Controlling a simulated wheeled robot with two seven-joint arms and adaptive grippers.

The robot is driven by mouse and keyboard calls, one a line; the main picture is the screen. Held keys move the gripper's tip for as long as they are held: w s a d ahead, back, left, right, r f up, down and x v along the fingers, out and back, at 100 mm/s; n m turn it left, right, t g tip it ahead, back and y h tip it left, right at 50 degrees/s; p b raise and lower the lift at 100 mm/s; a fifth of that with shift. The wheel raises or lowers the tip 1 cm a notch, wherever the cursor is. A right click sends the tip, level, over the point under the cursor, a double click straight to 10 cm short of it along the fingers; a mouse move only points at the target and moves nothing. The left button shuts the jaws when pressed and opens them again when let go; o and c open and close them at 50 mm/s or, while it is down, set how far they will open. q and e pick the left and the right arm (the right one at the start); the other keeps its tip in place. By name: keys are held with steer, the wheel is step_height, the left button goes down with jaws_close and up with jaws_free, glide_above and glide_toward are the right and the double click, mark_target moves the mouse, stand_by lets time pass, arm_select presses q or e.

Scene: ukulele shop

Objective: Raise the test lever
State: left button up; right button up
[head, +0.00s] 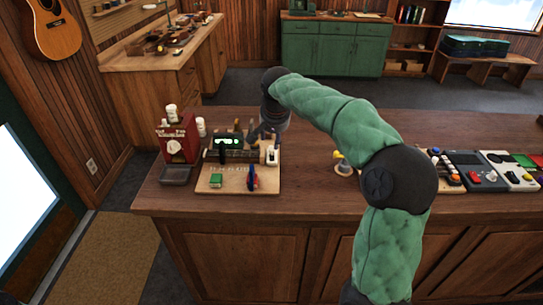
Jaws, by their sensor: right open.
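A light wooden test board (232,185) lies on the counter at centre left, with a dark unit showing a green display (229,141) at its back. A black upright handle (222,154) stands at the unit's left front, and a small red and blue part (252,180) stands at the board's right front. I cannot tell for certain which part is the test lever. My right gripper (257,136) points down at the board's back right, beside the display; its fingers are small and dark, and contact is unclear. My left gripper is out of view.
A red box (178,141) with white bottles and a dark tray (175,174) stand left of the board. A small yellow-topped item (341,162) is right of it. Several devices (483,171) line the counter's right side. Bare counter (310,180) lies between.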

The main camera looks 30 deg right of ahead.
mark_target(272, 154)
steer(key=shift+w+d+f, duration=0.15)
steer(key=shift+w+f, duration=0.1)
steer(key=shift+f, duration=0.25)
steer(key=b+x, duration=0.3)
steer(key=x, duration=0.7)
steer(key=shift+d, duration=0.1)
jaws_close()
steer(key=shift+f, duration=0.1)
